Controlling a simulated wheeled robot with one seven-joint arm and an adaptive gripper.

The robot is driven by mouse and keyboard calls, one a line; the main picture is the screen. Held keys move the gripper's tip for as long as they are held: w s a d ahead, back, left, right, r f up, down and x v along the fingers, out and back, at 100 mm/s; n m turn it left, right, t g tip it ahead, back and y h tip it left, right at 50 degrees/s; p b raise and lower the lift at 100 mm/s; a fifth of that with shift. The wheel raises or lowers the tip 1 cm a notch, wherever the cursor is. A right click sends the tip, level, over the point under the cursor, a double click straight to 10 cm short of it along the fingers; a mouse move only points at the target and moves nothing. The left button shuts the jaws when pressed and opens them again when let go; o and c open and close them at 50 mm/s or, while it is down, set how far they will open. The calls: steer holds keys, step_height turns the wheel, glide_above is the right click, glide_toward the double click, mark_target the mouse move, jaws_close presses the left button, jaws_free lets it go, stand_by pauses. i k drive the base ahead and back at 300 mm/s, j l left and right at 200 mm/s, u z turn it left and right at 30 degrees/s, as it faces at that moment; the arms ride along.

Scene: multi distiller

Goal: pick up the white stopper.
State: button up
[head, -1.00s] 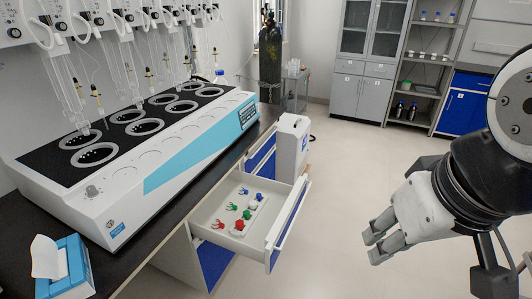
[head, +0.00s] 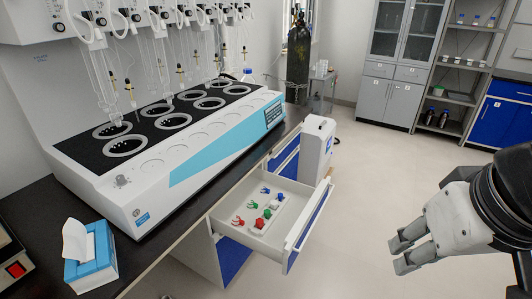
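The open drawer (head: 292,245) holds small coloured pieces. A pale tray in it carries a blue piece (head: 280,197), a green piece (head: 267,213) and a red piece (head: 259,224). A white patch (head: 273,205) shows between the blue and green pieces; it may be the white stopper, but it is too small and too close in colour to the tray to be sure. My gripper (head: 401,255) is at the right, well apart from the drawer and over the floor in the picture. Its two fingers are spread, with nothing between them.
Small blue, green and red clips (head: 252,205) lie left of the tray. The white distiller (head: 190,160) stands on the dark bench (head: 182,237) behind the drawer. A tissue box (head: 90,262) is at the front left. A white unit (head: 316,150) stands beyond the drawer. The floor is clear.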

mark_target(274, 204)
steer(key=u, duration=0.4)
steer(key=l+u, duration=0.1)
steer(key=l, duration=0.15)
steer(key=u, duration=1.65)
steer(key=z, duration=1.8)
steer(key=i+j+z, duration=0.2)
steer(key=i+l, duration=0.05)
steer(key=i, duration=0.05)
